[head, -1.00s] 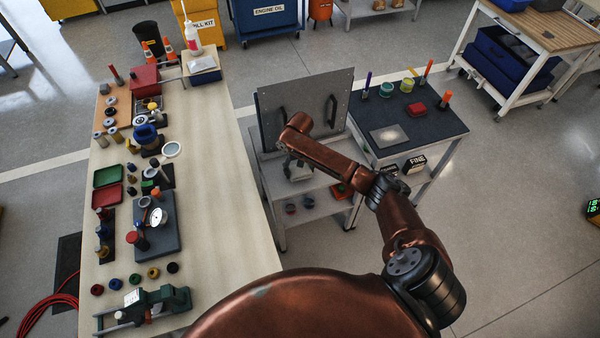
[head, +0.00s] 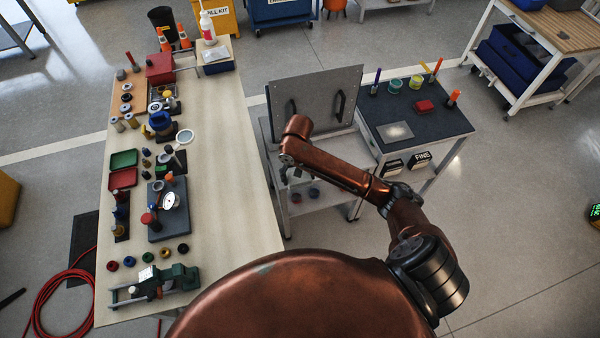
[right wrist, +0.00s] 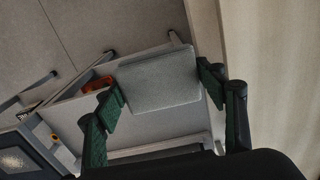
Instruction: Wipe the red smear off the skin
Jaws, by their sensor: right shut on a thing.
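My right gripper (right wrist: 161,92) is shut on a flat grey pad (right wrist: 160,80), with a green-lined finger at each side of it. In the head view my right wrist hangs in front of the cart's panel and the gripper is mostly hidden under it. A grey upright panel (head: 318,84) with two dark handles stands on the cart; it may be the skin, but I cannot be sure. I see no red smear on its visible face. My left gripper is not in view.
A long workbench (head: 225,170) with many tools and parts stands on the left. An orange-red item (right wrist: 97,84) lies beyond the pad.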

